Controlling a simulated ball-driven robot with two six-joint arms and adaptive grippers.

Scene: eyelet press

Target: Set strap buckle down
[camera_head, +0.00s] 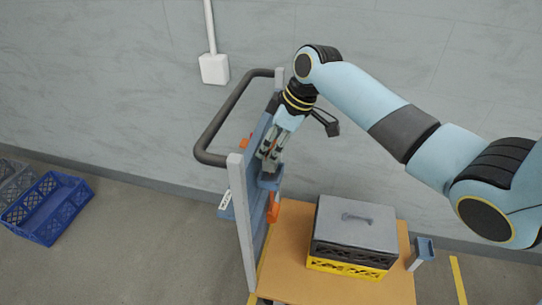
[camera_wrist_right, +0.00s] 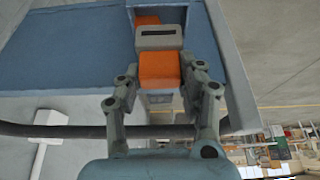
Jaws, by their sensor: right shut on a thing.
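My right gripper (camera_head: 270,158) points down beside the upright blue-grey panel of the trolley, over a small blue holder (camera_head: 269,180). In the right wrist view its two fingers (camera_wrist_right: 160,80) close on an orange block with a grey slotted piece at its end, which I take for the strap buckle (camera_wrist_right: 159,68). A blue surface lies just beyond the buckle; I cannot tell whether they touch. In the head view the fingers mostly hide the buckle. My left gripper is not in view.
A dark handle bar (camera_head: 219,122) loops out from the panel near the gripper. A grey-lidded black and yellow crate (camera_head: 353,225) stands on the orange-brown deck (camera_head: 300,283). An orange part (camera_head: 273,209) sits low on the panel. A blue crate (camera_head: 48,209) stands on the floor.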

